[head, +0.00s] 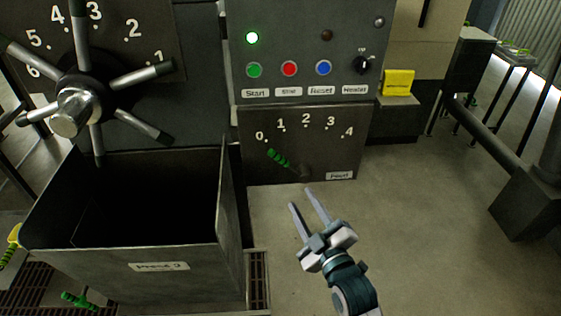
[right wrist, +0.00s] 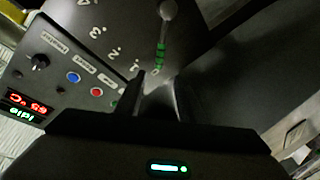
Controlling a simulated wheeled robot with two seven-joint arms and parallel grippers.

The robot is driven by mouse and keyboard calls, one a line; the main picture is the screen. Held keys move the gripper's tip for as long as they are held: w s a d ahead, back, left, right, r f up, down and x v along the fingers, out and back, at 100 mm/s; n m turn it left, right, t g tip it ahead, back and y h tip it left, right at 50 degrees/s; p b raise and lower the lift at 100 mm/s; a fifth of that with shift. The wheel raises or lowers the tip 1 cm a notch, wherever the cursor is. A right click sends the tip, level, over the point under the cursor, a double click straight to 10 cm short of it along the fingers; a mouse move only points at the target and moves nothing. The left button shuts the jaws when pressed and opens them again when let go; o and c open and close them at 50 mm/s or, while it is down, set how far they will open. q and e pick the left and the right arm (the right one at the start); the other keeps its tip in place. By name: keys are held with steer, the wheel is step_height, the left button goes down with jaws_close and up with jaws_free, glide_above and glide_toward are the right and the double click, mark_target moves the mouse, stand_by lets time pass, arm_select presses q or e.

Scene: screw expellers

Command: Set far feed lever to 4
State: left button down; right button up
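The far feed lever (head: 279,159) has a ribbed green handle and a pivot low on a dark panel (head: 345,150) marked 0 to 4. In the head view its handle points up and left, close to the 0 mark. It also shows in the right wrist view (right wrist: 160,54), with its round grey pivot at the top and the handle's end near the 0. My right gripper (head: 301,197) is open and empty, its fingertips below the lever in the head view. In the right wrist view the handle appears just beyond the fingers, seemingly apart from them. My left gripper is not in view.
Above the lever panel is a control panel (head: 310,30) with green, red and blue buttons and a heater knob. A large metal bin (head: 200,268) stands left of my right gripper, below a spoked wheel (head: 75,112).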

mark_target(279, 160)
steer(key=p+x, duration=0.4)
steer(key=x, duration=1.2)
steer(key=shift+w+a, duration=0.2)
steer(key=shift+w, duration=0.15)
jaws_close()
